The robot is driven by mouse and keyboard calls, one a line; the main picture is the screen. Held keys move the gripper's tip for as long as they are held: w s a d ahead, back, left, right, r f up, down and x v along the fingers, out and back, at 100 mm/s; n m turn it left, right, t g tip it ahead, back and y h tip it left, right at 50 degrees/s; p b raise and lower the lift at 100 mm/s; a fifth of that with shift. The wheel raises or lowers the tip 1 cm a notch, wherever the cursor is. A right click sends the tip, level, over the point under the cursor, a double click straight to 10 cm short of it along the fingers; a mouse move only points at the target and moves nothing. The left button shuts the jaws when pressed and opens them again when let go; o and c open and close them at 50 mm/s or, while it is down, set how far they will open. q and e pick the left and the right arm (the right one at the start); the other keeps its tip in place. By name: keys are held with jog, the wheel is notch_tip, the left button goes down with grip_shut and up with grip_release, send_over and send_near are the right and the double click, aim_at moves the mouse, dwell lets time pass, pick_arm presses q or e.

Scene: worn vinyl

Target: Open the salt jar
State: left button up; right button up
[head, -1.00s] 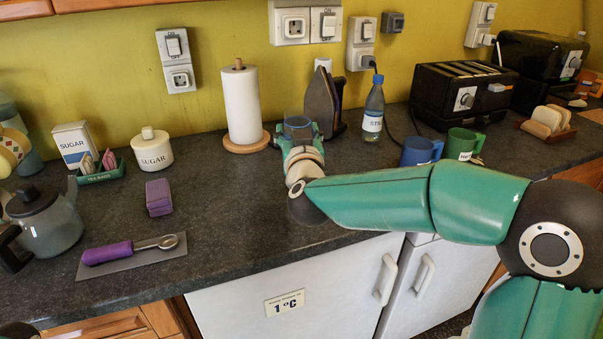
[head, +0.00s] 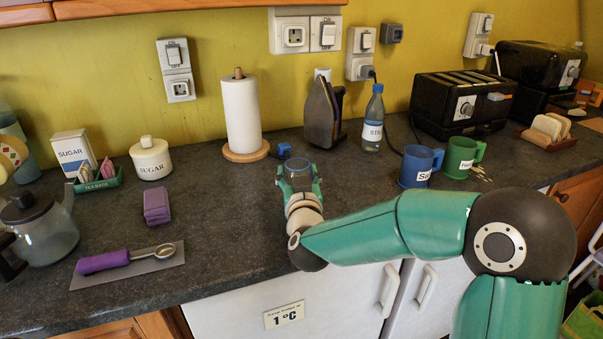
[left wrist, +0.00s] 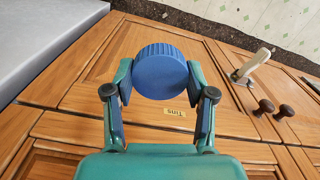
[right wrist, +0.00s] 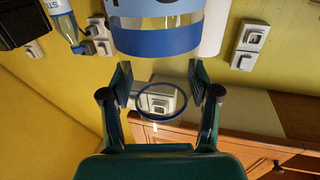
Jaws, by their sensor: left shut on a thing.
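A blue ring (right wrist: 162,101) shows between my right fingers (right wrist: 160,84). In the left wrist view, my left gripper (left wrist: 160,80) is shut on a round blue lid with a ribbed edge (left wrist: 160,68). The lid is apart from the jar, in front of wooden cabinet doors. My left gripper is outside the head view.
A small blue object (head: 284,151) stands behind the jar. The iron (head: 322,114), paper towel roll (head: 241,117), bottle (head: 373,118) and blue mug (head: 419,166) stand around it. A purple-handled spoon (head: 103,262) lies at front left.

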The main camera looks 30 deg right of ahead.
jog(key=o, duration=0.5)
jog(key=shift+c, duration=0.2)
jog(key=shift+r, duration=0.1)
